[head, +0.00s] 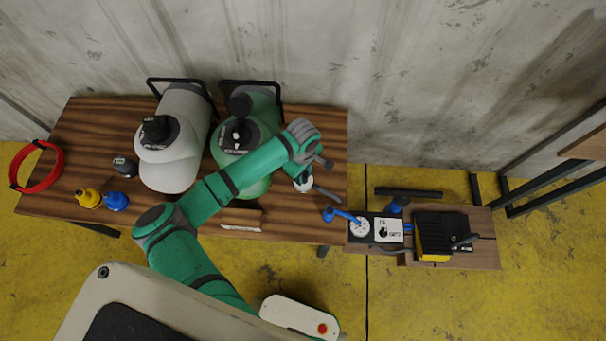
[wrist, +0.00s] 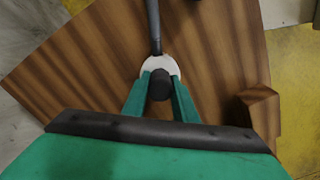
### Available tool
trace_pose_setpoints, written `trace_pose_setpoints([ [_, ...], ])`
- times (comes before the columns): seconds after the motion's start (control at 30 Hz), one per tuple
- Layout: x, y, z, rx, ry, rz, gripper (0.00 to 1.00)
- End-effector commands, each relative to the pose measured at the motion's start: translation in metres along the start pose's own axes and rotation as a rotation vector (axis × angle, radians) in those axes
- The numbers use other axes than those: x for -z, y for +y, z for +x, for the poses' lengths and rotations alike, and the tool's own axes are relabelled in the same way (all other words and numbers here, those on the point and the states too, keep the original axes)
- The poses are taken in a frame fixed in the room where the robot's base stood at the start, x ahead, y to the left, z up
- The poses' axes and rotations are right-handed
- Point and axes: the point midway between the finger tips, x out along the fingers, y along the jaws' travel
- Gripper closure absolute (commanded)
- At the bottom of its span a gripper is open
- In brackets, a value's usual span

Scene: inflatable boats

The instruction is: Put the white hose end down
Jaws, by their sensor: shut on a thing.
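The white hose end (wrist: 160,66) is between the two green fingers of my gripper (wrist: 160,90), which is shut on it. A dark round part shows between the fingers, and a grey hose (wrist: 153,25) runs away from the white piece. In the head view, the white hose end (head: 303,184) shows just below my arm's wrist, over the right part of the striped wooden table (head: 325,135). My fingers are mostly hidden there. I cannot tell whether the hose end touches the tabletop.
A green container (head: 262,105) and a white container (head: 180,170) stand left of my wrist. A red ring (head: 59,170), a yellow cap (head: 88,198) and a blue cap (head: 116,201) are farther left. A lower bench (head: 485,250) at right holds a gauge unit (head: 360,227) and a black-yellow box (head: 435,235).

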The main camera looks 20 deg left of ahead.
Motion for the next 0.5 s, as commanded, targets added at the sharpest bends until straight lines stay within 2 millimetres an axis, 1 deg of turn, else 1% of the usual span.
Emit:
trace_pose_setpoints([
  [0.27,-0.0005,0.0001,0.0023,0.000,-0.001,0.000,1.00],
  [0.3,-0.0003,0.0000,0.0024,0.000,-0.001,0.000,0.70],
  [0.37,-0.0002,0.0000,0.0023,0.000,-0.001,0.001,0.56],
  [0.5,-0.0002,0.0000,0.0022,0.000,0.000,0.001,0.56],
])
